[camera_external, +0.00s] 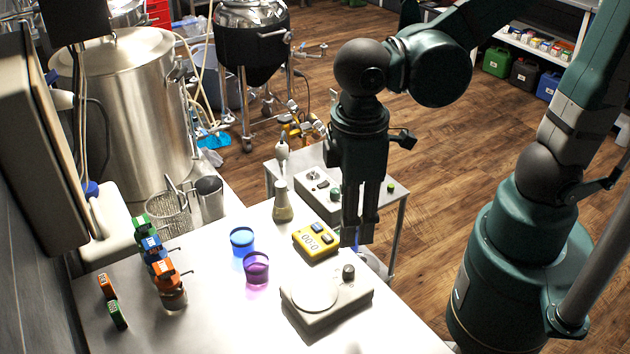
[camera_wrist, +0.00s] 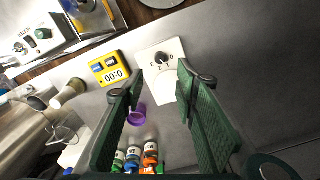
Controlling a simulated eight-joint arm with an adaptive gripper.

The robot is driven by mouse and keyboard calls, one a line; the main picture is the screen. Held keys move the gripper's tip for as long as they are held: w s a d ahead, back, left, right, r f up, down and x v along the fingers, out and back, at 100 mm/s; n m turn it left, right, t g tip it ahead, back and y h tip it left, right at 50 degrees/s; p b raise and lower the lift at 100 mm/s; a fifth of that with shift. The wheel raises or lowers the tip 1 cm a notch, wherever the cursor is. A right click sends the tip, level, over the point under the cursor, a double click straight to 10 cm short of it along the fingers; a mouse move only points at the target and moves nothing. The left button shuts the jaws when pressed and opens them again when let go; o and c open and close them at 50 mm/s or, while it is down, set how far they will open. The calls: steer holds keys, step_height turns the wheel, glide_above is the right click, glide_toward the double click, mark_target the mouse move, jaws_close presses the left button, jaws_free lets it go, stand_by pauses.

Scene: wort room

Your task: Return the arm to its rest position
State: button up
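My arm reaches in from the upper right of the external view. My gripper (camera_external: 358,238) points down above the steel table, near the yellow timer (camera_external: 316,241) and the white stirrer plate (camera_external: 326,298). In the wrist view my gripper (camera_wrist: 165,90) has its two green fingers well apart with nothing held between them. The timer (camera_wrist: 110,68) and the stirrer plate (camera_wrist: 161,58) show beyond the fingers there. The fingers appear to hang above the table and touch nothing that I can see.
On the table (camera_external: 220,325) stand a blue beaker (camera_external: 242,241), a purple beaker (camera_external: 256,268), a flask (camera_external: 283,205) and several capped bottles (camera_external: 170,288). A side cart (camera_external: 318,187) holds a control box. A big steel kettle (camera_external: 130,110) stands at left. Wood floor is open behind.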

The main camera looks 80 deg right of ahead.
steer(key=shift+d+r, duration=0.1)
steer(key=w+d+r+m+t, duration=0.1)
steer(key=d+r+m+t, duration=0.1)
steer(key=d, duration=0.6)
steer(key=w+d+r+m+t+b, duration=0.1)
steer(key=d+r+m+t, duration=0.1)
steer(key=d+r+t, duration=0.3)
steer(key=d+r, duration=0.1)
steer(key=d, duration=0.2)
steer(key=shift+w, duration=0.3)
steer(key=shift+d+r, duration=0.1)
